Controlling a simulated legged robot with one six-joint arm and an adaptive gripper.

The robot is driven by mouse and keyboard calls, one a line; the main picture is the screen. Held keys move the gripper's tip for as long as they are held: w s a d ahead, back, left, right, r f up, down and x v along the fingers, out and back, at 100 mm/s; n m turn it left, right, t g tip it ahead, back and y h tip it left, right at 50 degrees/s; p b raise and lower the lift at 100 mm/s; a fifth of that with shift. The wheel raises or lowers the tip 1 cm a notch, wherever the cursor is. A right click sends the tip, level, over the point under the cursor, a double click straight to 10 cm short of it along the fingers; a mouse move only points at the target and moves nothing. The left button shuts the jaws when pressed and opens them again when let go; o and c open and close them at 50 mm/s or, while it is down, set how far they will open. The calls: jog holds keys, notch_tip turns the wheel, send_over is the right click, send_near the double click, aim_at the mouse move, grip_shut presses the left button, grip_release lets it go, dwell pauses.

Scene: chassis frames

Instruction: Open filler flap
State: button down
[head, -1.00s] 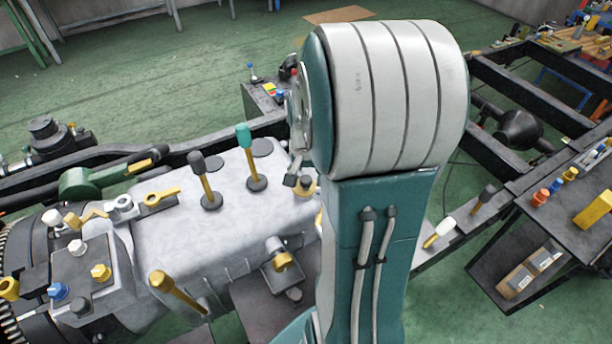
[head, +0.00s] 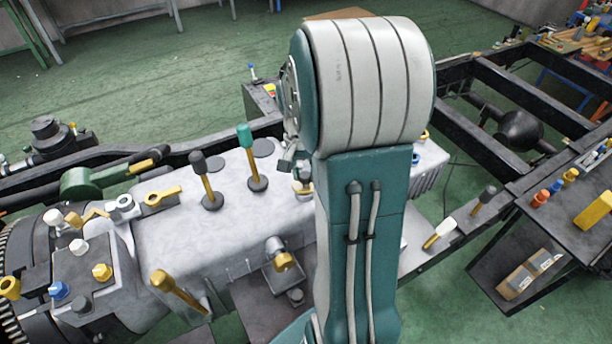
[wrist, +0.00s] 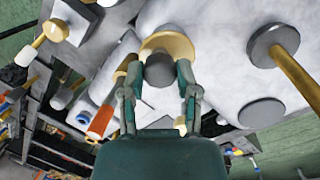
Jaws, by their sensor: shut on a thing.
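In the wrist view, a brass-coloured round fitting (wrist: 168,43) stands on the pale grey housing, with a dark grey rounded piece (wrist: 160,71) at its near side. I take this to be the filler with its flap; how far the flap is open I cannot tell. My gripper (wrist: 158,76) has one finger on each side of the grey piece and is shut on it. In the head view, the fitting (head: 303,191) shows only partly at the left edge of my arm, which hides most of my gripper.
On the pale housing (head: 240,225), a black-knobbed lever (head: 202,175) and a green-knobbed lever (head: 249,155) stand left of the fitting. A yellow handle (head: 162,196) lies further left. A white-tipped lever (head: 440,233) and a side shelf (head: 500,275) are at the right.

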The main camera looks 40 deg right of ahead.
jog(key=g, duration=0.1)
jog(key=w+g, duration=0.1)
jog(key=g, duration=0.1)
jog(key=w+g+y, duration=0.1)
jog(key=shift+w+d+r, duration=0.25)
jog(key=shift+w+d+f+g+y, duration=0.15)
jog(key=shift+w+g, duration=0.25)
jog(key=shift+g, duration=0.4)
jog(key=shift+w+d+r+g+y, duration=0.1)
jog(key=shift+w+g+y, duration=0.2)
jog(key=shift+g, duration=0.5)
jog(key=shift+w+d+f+g+y, duration=0.1)
jog(key=shift+w+g, duration=0.35)
jog(key=shift+g, duration=0.35)
jog(key=shift+c, duration=1.7)
grip_release()
jog(key=shift+r, duration=0.2)
